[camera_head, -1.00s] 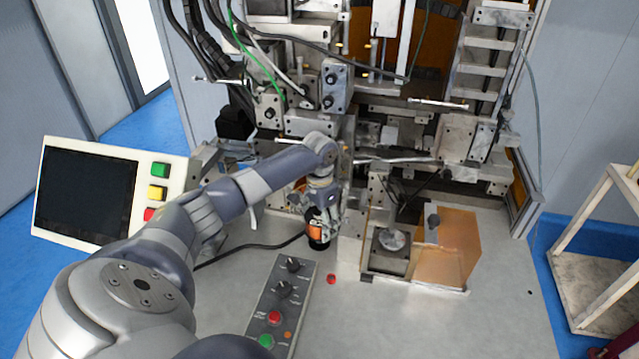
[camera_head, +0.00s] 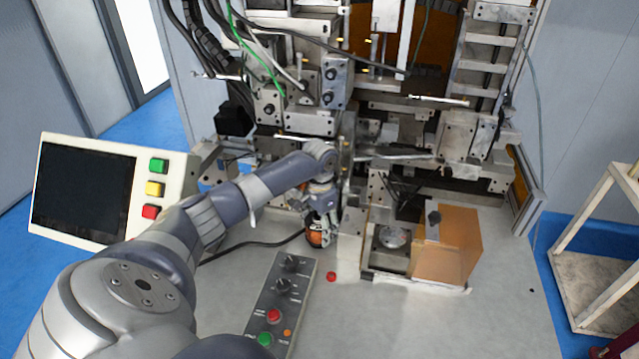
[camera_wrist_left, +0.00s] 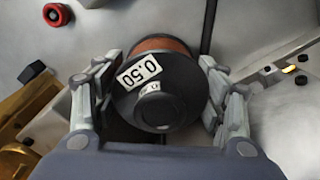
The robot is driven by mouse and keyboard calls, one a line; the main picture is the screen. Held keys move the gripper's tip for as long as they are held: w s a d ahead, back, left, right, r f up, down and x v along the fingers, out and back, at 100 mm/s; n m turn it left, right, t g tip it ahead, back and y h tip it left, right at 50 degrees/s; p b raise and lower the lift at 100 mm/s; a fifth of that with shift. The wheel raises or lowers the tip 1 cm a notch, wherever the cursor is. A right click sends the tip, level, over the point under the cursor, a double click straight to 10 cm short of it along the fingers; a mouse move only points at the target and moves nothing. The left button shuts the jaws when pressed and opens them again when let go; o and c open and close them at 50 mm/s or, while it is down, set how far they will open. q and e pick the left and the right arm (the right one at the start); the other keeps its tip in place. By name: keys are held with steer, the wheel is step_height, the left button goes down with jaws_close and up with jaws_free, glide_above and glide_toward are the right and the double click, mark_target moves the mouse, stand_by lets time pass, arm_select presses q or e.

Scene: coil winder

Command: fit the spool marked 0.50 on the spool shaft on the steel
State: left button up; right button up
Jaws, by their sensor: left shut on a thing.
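The spool marked 0.50 (camera_wrist_left: 165,95) has black flanges and copper-coloured wire. My left gripper (camera_wrist_left: 155,85) is shut on it, with a finger on each side, and the 0.50 label faces the left wrist camera. In the head view the spool (camera_head: 316,236) shows under my left gripper (camera_head: 322,222), low in front of the machine's steel front. I cannot tell whether the spool touches the steel or a shaft. I cannot make out the spool shaft; the arm and gripper cover part of that area. My right gripper is not in view.
A control box with knobs and buttons (camera_head: 281,305) lies on the steel table (camera_head: 420,325). A small red ring (camera_head: 331,277) lies close to the spool. A fixture with an orange clear guard (camera_head: 447,245) stands to the right. A screen panel (camera_head: 85,190) is at left.

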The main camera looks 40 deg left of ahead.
arm_select(q)
steer(key=shift+f+b, duration=0.3)
steer(key=shift+f, duration=0.45)
steer(key=o, duration=1.7)
steer(key=shift+c, duration=0.2)
steer(key=shift+s+f, duration=0.1)
step_height(320, 180, up, 11)
steer(key=shift+f, duration=0.1)
steer(key=shift+a+r, duration=0.1)
steer(key=shift+r, duration=0.5)
steer(key=shift+a, duration=0.15)
